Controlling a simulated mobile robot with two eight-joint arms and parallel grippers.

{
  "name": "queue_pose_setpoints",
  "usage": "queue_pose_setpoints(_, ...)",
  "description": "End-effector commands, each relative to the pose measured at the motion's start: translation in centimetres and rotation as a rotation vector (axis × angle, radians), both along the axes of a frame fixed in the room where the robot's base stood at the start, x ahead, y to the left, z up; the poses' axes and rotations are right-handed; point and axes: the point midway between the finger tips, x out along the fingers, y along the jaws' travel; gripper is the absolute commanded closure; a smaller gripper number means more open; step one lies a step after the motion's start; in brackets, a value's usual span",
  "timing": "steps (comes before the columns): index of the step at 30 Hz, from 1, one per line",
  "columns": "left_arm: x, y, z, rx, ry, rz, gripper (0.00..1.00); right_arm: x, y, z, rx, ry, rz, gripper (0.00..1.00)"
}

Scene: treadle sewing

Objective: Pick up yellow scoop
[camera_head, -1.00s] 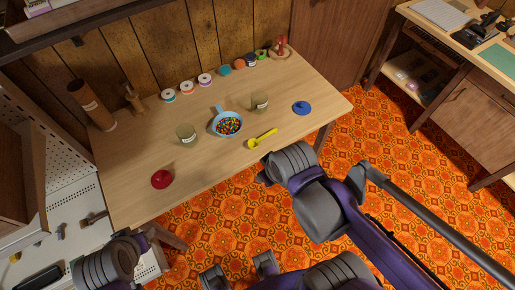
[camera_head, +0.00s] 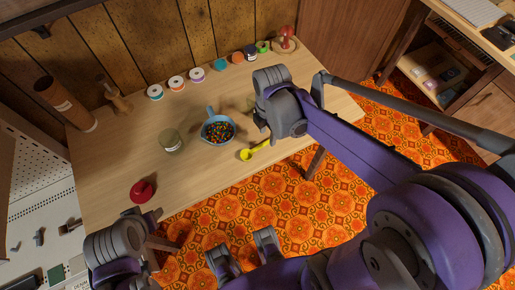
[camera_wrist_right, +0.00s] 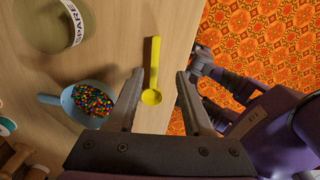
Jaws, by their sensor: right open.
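The yellow scoop (camera_head: 254,151) lies on the wooden table near its front edge. In the right wrist view the scoop (camera_wrist_right: 154,70) lies lengthwise, its bowl nearer the gripper and its handle pointing away. My right gripper (camera_wrist_right: 160,74) is open and empty, with its fingers apart on either side of the scoop in that view; it appears above the scoop, not gripping it. In the head view my right wrist is over the table just behind the scoop, and its fingertips are hidden. My left arm (camera_head: 115,245) is at the lower left; its finger opening is unclear.
A blue pan of coloured beads (camera_head: 218,131) stands left of the scoop. A glass jar (camera_head: 171,141) and a red lid (camera_head: 143,191) are farther left. Another jar is mostly hidden by my right arm. Spools (camera_head: 176,83) line the back. The table's front edge is close to the scoop.

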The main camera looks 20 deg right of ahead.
Motion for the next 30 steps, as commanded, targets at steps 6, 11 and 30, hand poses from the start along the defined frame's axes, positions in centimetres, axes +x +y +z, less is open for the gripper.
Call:
queue_pose_setpoints(6,0.0,0.0,-0.3,0.0,0.001,0.0,0.5,0.2,0.1,-1.8,0.0,-0.001,-0.001,0.49)
queue_pose_setpoints(11,-0.1,0.0,-0.7,0.0,0.002,0.0,0.5,0.8,0.2,-4.2,0.0,-0.001,-0.001,0.49)
queue_pose_setpoints(30,-0.1,0.0,-1.0,0.0,0.003,0.0,0.5,0.8,0.2,-6.3,0.0,-0.001,-0.002,0.85)
